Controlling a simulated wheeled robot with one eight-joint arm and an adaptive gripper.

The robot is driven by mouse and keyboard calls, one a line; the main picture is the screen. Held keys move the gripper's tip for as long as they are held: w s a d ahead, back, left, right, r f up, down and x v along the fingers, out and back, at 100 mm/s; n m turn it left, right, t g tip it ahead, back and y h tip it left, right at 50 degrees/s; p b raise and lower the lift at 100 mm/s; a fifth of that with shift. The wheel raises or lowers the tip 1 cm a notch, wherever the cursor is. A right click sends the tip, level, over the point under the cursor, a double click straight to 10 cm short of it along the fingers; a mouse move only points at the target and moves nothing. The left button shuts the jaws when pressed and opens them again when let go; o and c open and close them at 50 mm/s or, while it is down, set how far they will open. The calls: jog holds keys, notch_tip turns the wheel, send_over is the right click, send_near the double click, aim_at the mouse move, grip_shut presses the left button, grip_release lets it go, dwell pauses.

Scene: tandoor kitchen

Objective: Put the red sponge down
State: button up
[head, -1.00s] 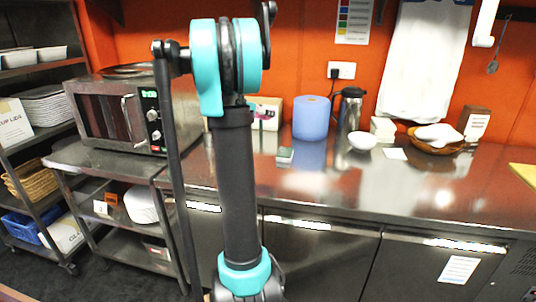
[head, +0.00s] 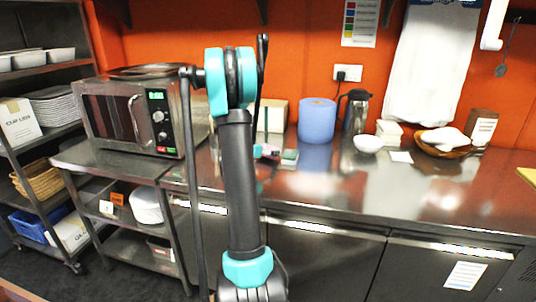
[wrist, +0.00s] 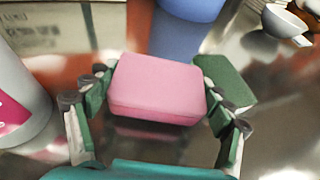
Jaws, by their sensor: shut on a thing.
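The red sponge, pinkish in the wrist view (wrist: 157,88), is between the two fingers of my gripper (wrist: 158,102), which is shut on it. In the head view a small pink part of the sponge (head: 270,150) shows beside my arm, over the steel counter (head: 330,187); most of my gripper is hidden there. I cannot tell whether the sponge touches the counter. A green-topped block (head: 289,157) lies on the counter just right of the sponge. It also shows in the wrist view (wrist: 226,78), close behind my right finger.
A blue roll (head: 317,120), a steel flask (head: 356,112), a white bowl (head: 368,144) and a wooden bowl (head: 444,152) stand along the back. A cardboard box (wrist: 60,27) and a white container with a pink label (wrist: 18,105) are near my gripper. The counter's front right is clear.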

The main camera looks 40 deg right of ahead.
jog(key=shift+f, duration=0.85)
jog(key=o, duration=0.5)
jog(key=shift+f, duration=0.1)
jog(key=shift+a+r, duration=0.25)
jog(key=v, duration=1.1)
jog(key=shift+s+a+r, duration=0.15)
jog(key=shift+s+a, duration=0.05)
